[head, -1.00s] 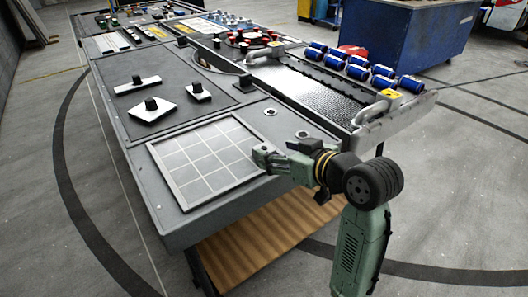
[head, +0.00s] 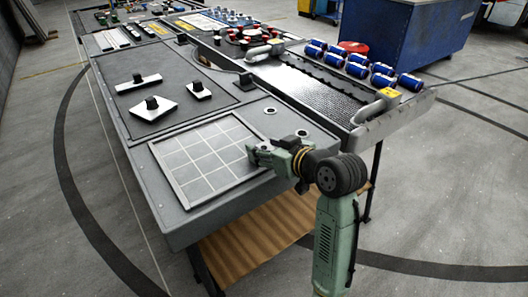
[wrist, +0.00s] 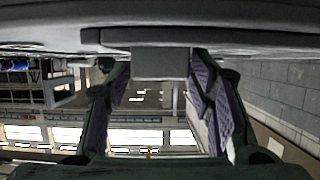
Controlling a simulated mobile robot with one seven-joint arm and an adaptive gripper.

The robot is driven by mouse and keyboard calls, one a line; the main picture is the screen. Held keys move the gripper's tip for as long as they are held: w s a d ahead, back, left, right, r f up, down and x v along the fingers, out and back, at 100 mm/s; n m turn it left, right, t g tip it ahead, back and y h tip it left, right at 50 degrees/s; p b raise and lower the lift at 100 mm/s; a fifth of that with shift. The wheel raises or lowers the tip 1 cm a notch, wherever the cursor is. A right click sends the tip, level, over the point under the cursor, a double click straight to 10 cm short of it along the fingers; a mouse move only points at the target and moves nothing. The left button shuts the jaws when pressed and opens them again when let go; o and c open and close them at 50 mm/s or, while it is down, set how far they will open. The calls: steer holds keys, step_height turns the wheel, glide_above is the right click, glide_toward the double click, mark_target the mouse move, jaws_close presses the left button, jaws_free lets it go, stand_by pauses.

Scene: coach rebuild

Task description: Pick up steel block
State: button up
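A plain grey block, which looks like the steel block (wrist: 160,62), shows in the wrist view between the far ends of my gripper's two fingers. It hangs from the grey surface along the top of this seemingly inverted picture. My gripper (head: 252,155) is low at the right edge of the gridded panel (head: 205,158) in the head view. Its fingers stand apart, one on each side of the block in the wrist view (wrist: 160,78). I cannot tell whether they touch it. In the head view I cannot make out the block; my gripper may hide it.
Knobbed plates, including a bar (head: 139,84) and a square plate (head: 154,108), lie beyond the panel on the grey bench (head: 140,140). Several blue cans (head: 357,69) line a ribbed metal track (head: 305,85) at the right. A blue cabinet (head: 415,30) stands behind.

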jaws_close()
stand_by(0.4)
steer(key=shift+r, duration=0.2)
